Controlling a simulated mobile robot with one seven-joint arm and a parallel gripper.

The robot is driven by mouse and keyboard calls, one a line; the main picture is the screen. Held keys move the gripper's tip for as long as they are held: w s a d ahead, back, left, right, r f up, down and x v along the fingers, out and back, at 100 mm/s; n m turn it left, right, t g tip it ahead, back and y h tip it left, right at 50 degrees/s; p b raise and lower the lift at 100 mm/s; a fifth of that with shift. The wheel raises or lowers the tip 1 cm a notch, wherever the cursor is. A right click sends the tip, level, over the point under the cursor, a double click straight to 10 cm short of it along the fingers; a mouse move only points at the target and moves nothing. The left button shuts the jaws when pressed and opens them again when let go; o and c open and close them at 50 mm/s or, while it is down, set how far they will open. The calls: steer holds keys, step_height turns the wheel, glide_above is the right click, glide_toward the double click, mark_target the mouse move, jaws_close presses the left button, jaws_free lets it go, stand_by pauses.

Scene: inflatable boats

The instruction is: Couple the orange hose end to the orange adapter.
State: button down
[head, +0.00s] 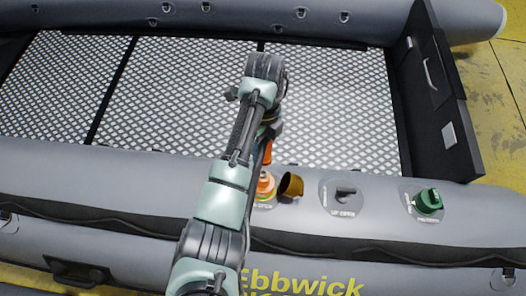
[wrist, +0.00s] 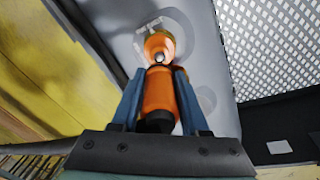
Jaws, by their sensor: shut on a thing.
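The orange hose end (wrist: 158,95) is held between the two blue fingers of my gripper (wrist: 157,76) in the wrist view. Its black rear part is near the gripper's palm. The orange adapter (wrist: 160,44) lies just beyond the hose end's tip, and the two overlap there. I cannot tell whether they touch. In the head view the orange adapter (head: 266,185) stands on the grey tube, partly hidden by my arm. The orange hose end (head: 268,152) shows as a small strip above it, beside my arm.
A brown-yellow cap (head: 291,185) sits open just right of the adapter. A black valve (head: 345,190) and a green adapter (head: 428,201) are farther right on the tube. The boat's patterned floor (head: 330,100) is clear. A dark transom (head: 437,95) rises at the right.

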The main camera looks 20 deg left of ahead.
mark_target(261, 172)
steer(key=shift+s+d+f+b, duration=0.1)
steer(key=shift+s+f+b, duration=0.05)
steer(key=shift+f+b, duration=0.65)
steer(key=shift+s+a+f+b, duration=0.1)
steer(key=shift+s+f+b, duration=0.1)
steer(key=shift+f+b, duration=0.6)
steer(key=shift+s+d+f+b, duration=0.15)
steer(key=shift+f+b, duration=0.45)
steer(key=shift+f, duration=0.4)
steer(key=shift+s+f, duration=0.1)
steer(key=shift+f, duration=0.15)
steer(key=shift+p, duration=1)
steer(key=shift+s+f+b, duration=0.15)
steer(key=shift+f+b, duration=0.3)
steer(key=shift+f, duration=0.5)
steer(key=shift+c, duration=1.6)
jaws_free()
